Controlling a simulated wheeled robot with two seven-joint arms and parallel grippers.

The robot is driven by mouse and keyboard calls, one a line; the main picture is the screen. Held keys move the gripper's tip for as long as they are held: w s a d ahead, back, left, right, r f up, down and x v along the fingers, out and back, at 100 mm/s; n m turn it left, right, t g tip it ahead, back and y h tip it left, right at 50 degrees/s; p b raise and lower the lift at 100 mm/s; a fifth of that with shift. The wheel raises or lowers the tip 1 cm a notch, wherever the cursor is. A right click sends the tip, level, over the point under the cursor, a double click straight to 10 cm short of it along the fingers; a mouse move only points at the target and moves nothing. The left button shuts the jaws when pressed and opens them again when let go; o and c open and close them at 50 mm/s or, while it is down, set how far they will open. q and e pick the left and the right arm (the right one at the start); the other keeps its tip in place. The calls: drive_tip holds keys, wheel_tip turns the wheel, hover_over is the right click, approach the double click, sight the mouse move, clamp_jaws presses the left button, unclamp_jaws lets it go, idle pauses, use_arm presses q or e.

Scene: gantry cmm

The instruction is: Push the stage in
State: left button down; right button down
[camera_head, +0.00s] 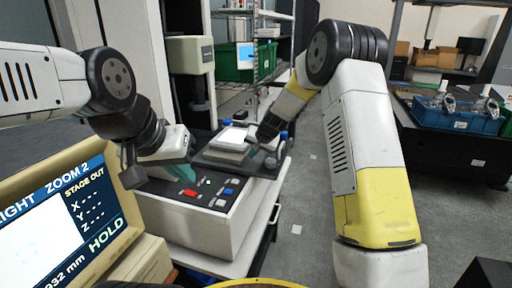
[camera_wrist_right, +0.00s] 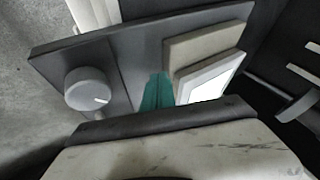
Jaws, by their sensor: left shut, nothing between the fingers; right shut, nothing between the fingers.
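The stage is a dark grey plate (camera_head: 217,157) on the measuring machine, carrying a beige block with a bright white top (camera_head: 234,136). In the right wrist view the stage plate (camera_wrist_right: 128,55) has a round grey knob (camera_wrist_right: 88,90) at its left. My right gripper (camera_wrist_right: 157,92) is shut and empty, its teal fingertips at the plate beside the beige block (camera_wrist_right: 205,45); contact cannot be told. The head view shows the right gripper at the stage's right side. My left gripper (camera_head: 178,172) is shut and empty, over the left of the button panel.
The button panel (camera_head: 205,193) has red, blue and white keys. The monitor (camera_head: 60,215) at front left reads "STAGE OUT" and "HOLD". Behind stands a rack with green bins (camera_head: 230,62). A bench with a blue crate (camera_head: 455,115) is at right. Floor between is clear.

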sight(215, 149)
drive_tip(key=shift+w+a+f, duration=0.15)
drive_tip(key=shift+w+f, duration=0.1)
drive_tip(key=shift+f, duration=0.1)
drive_tip(key=w+a, duration=0.1)
drive_tip(key=a, duration=0.4)
drive_tip(key=w+a, duration=0.2)
drive_tip(key=a, duration=0.3)
drive_tip(key=w+a, duration=0.1)
drive_tip(key=a, duration=0.3)
drive_tip(key=shift+w+a, duration=0.3)
drive_tip(key=shift+a, duration=0.1)
drive_tip(key=shift+d, duration=0.1)
